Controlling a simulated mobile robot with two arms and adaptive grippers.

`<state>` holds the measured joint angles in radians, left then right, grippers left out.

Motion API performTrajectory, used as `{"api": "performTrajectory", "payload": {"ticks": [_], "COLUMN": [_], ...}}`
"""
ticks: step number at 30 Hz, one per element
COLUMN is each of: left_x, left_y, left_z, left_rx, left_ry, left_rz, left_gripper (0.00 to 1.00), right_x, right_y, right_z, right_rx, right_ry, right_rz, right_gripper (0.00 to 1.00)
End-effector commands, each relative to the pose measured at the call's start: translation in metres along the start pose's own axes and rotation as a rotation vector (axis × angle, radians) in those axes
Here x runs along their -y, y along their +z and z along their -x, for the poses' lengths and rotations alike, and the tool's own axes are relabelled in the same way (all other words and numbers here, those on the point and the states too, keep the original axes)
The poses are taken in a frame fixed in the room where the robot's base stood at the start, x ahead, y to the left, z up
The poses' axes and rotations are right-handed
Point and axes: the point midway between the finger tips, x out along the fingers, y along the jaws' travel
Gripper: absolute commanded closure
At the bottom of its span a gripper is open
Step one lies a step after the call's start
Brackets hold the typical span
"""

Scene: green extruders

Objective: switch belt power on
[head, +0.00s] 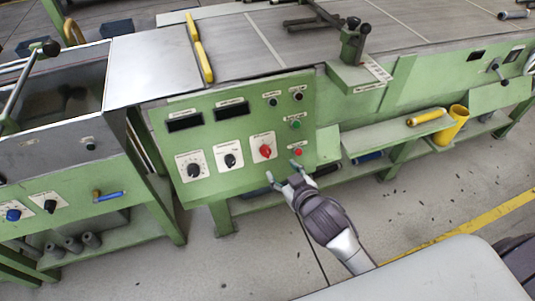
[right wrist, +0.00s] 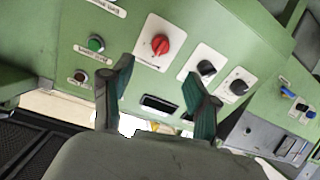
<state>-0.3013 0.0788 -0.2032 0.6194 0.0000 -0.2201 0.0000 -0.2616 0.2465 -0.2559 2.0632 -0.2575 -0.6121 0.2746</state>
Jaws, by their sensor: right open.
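A green control panel (head: 236,185) on the front of the machine carries a red rotary knob (head: 265,150) on a white plate. The red knob shows larger in the right wrist view (right wrist: 159,45). Two black knobs on white plates, one (head: 230,160) and another (head: 193,169), sit left of it. A green button (head: 296,124) and a red button (head: 298,152) sit to its right. The labels are too small to read. My right gripper (head: 282,170) is open and empty, just below the red knob, with its fingers spread toward the panel. My left gripper is not in view.
Two dark displays, one (head: 184,122) and another (head: 231,109), sit high on the panel. A yellow bar (head: 204,62) lies on the machine top. A shelf to the right holds a yellow roll (head: 426,117) by a yellow bucket (head: 452,124). Grey floor is open in front.

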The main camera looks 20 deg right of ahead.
Motion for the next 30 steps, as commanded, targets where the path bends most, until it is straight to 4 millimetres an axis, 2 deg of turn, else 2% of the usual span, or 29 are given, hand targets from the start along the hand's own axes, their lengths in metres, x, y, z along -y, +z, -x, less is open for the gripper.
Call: {"api": "performTrajectory", "payload": {"ticks": [4,9,15,21,30], "left_x": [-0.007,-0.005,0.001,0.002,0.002], "left_y": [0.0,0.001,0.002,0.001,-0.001], "left_z": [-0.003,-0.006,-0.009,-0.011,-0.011], "left_rx": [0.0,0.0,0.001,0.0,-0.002], "left_ry": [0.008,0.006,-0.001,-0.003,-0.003], "left_rz": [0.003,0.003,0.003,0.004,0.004], "left_gripper": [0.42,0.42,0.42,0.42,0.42], "right_x": [0.0,0.0,0.001,0.001,0.001], "right_y": [-0.001,0.0,0.001,0.0,0.0], "right_z": [-0.033,-0.069,-0.102,-0.117,-0.118], "right_rx": [-0.002,-0.001,0.0,0.0,0.0], "right_ry": [0.0,0.0,-0.001,-0.002,-0.002], "right_rz": [-0.001,-0.001,-0.001,-0.002,-0.002], "right_gripper": [0.41,0.41,0.41,0.41,0.41]}}
